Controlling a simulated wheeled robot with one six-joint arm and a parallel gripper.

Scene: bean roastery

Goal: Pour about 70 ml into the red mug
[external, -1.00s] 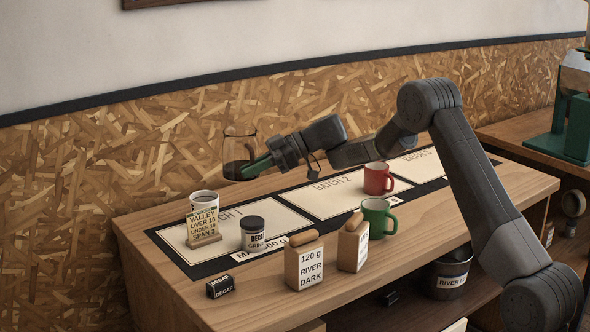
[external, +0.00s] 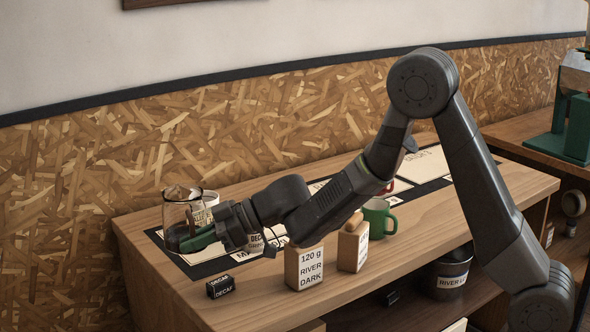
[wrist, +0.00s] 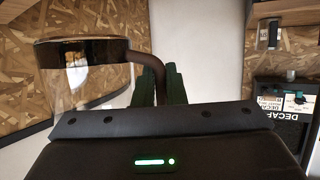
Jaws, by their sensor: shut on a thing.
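My gripper (external: 203,238) has green fingers and is shut on the handle of a glass carafe (external: 172,215) with dark liquid low inside it. The carafe looks upright, at the left end of the table; I cannot tell its exact height above the top. In the wrist view the carafe (wrist: 85,80) is at the left, with its handle between the green fingers (wrist: 160,85). The red mug (external: 389,187) is almost wholly hidden behind my arm; only a sliver of red shows. It stands far to the right of the carafe.
A white cup (external: 211,198) stands just behind the carafe, partly hidden.

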